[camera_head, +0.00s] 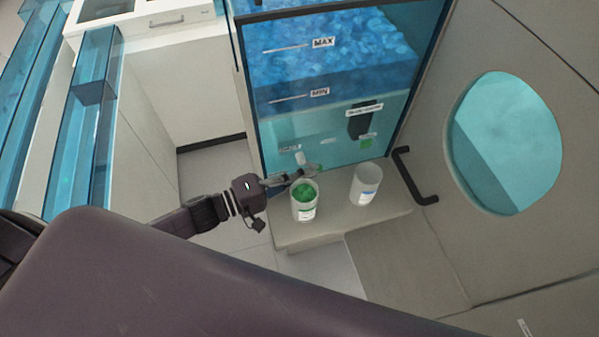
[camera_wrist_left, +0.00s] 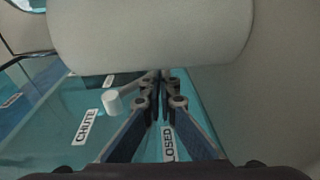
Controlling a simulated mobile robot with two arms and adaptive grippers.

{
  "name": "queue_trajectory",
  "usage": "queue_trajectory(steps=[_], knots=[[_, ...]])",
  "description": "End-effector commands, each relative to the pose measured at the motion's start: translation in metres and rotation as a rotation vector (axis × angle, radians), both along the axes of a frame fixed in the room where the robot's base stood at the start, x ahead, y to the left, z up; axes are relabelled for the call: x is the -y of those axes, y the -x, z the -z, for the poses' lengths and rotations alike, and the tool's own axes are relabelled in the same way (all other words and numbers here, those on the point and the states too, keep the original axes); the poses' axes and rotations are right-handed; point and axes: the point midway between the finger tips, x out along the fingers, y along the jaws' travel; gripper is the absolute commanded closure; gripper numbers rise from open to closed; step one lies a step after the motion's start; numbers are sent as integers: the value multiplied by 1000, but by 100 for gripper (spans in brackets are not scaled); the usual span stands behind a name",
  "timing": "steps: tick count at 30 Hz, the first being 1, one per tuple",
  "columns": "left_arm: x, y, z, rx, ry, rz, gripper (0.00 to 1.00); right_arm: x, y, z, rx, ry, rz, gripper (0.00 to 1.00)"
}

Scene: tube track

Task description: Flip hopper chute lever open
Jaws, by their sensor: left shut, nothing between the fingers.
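The hopper (camera_head: 330,125) is a blue-tinted clear case with MAX and MIN marks and blue contents. Its chute lever shows in the left wrist view as a white knob (camera_wrist_left: 112,102) on a grey rod that runs right, behind my fingertips. The knob also shows low on the hopper in the head view (camera_head: 299,157). A CHUTE label (camera_wrist_left: 86,126) is below the knob, and a partly covered label (camera_wrist_left: 168,145) reads "LOSED". My left gripper (camera_head: 310,172) is shut and empty at the lever, and its fingertips (camera_wrist_left: 162,80) overlap the rod. I cannot tell whether they touch.
A white cup with green contents (camera_head: 304,204) and a second white cup (camera_head: 366,184) stand on a ledge (camera_head: 340,225) below the hopper. A dark handle (camera_head: 412,178) is to the right. A large pale cylinder (camera_wrist_left: 150,35) fills the top of the left wrist view.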

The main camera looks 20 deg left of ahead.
Motion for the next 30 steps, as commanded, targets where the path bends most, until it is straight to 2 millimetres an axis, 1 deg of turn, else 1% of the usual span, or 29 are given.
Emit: queue_trajectory(steps=[1,3,7,12,19,30], knots=[[2,-2,-4,0,-1,1,100,0,0,-6,0,0,0,100],[4,-4,-4,0,-1,0,100,0,0,-10,0,0,0,100],[9,-6,-4,1,-2,1,100,0,0,-12,0,0,0,100],[14,-9,-3,3,2,1,100,0,0,-4,0,0,0,100],[18,-12,-5,56,84,0,100,0,0,9,0,0,0,100],[19,-13,-9,77,112,0,100,0,0,12,0,0,0,100]])
